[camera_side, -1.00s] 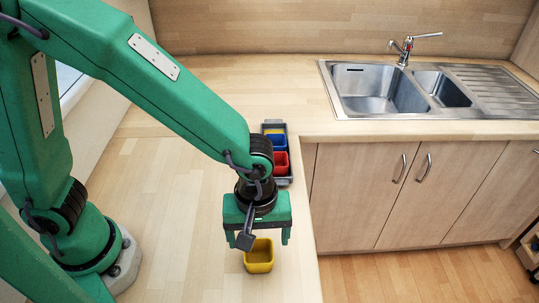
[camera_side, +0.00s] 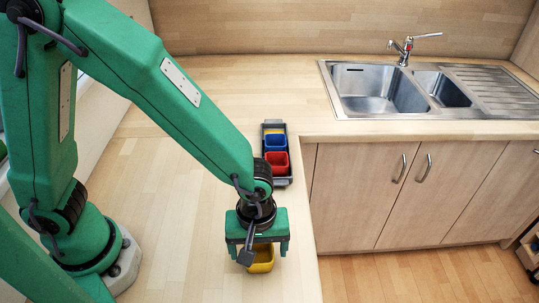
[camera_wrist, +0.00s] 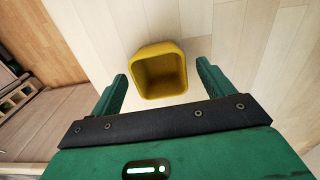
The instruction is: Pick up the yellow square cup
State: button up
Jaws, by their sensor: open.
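The yellow square cup (camera_side: 263,262) stands on the wooden worktop near its right edge. In the side view my gripper (camera_side: 258,250) is over it and hides part of its top. In the wrist view the cup (camera_wrist: 160,72) shows its open, empty inside. The two green fingers of my gripper (camera_wrist: 162,73) are spread wide, one on each side of the cup's near part, with a gap to both sides. My gripper holds nothing.
A dark grey tray (camera_side: 284,182) lies behind my gripper, holding a red cup (camera_side: 277,163), a blue cup (camera_side: 275,143) and something yellow (camera_side: 273,131). The sink (camera_side: 375,92) is at the back right. The worktop (camera_side: 175,200) left of my gripper is clear.

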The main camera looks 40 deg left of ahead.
jog(key=shift+c, duration=0.2)
jog(key=c, duration=1)
jog(key=shift+r, duration=0.2)
jog(key=shift+r, duration=0.9)
notch_tip(320, 180, up, 2)
jog(key=shift+r, duration=0.1)
jog(key=s+d+r, duration=0.3)
jog(key=s+r, duration=0.3)
jog(key=s, duration=0.5)
jog(key=shift+d+r, duration=0.15)
jog(key=shift+r, duration=0.15)
jog(key=shift+s, duration=0.1)
